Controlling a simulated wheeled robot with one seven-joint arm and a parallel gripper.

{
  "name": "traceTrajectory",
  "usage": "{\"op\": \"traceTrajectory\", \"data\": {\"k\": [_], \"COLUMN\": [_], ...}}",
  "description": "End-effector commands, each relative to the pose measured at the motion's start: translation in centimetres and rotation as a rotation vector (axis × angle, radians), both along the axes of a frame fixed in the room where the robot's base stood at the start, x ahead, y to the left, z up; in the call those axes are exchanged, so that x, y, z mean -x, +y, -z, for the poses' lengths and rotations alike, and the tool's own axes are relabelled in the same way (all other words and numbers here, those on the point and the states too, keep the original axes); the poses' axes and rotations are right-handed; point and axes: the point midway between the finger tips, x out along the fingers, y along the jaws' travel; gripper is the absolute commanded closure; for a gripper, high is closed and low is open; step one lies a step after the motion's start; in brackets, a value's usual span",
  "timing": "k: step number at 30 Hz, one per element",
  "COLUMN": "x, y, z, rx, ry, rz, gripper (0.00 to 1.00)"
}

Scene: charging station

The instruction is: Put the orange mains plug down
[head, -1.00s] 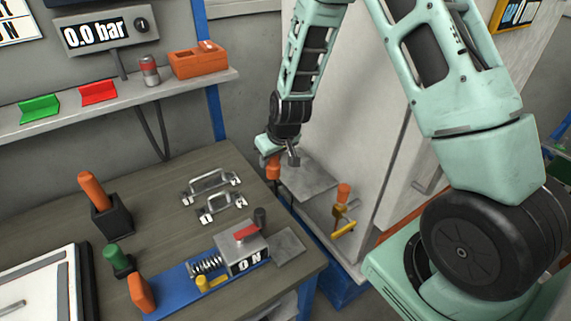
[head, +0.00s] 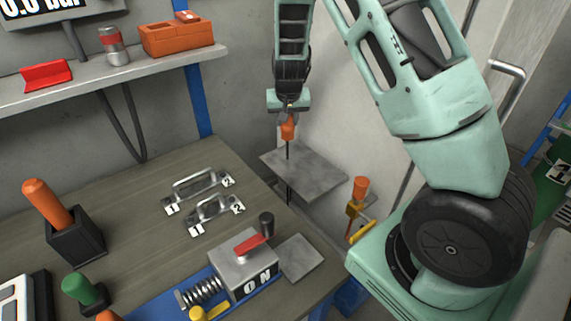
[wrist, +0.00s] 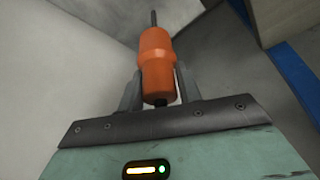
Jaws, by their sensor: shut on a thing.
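The orange mains plug (head: 288,129) is held in my gripper (head: 287,114), pointing down in the head view. A thin dark cable or rod runs down from it towards the grey plate. In the wrist view the plug (wrist: 157,65) is a rounded orange cylinder between the two grey fingers (wrist: 157,92), with a dark stub at its far end. The gripper is shut on it. In the head view the plug is above the back left part of the grey plate (head: 310,174); I cannot tell how high above.
A yellow bracket with an orange-topped piece (head: 360,190) stands right of the plate. The workbench (head: 130,200) holds metal handles (head: 214,214), a metal box with a red lever (head: 245,262) and an orange-handled tool in a black holder (head: 77,236). A shelf (head: 100,92) runs above.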

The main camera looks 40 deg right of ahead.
Motion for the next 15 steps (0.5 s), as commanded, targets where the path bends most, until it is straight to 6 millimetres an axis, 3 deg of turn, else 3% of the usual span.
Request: {"op": "traceTrajectory", "data": {"k": [5,15], "x": [-0.8,-0.9], "y": [-0.9,-1.1], "z": [-0.1,5.0], "rx": [-0.005,-0.007], "ry": [-0.012,-0.013], "rz": [0.053,0.061], "gripper": [0.9,0.9]}}
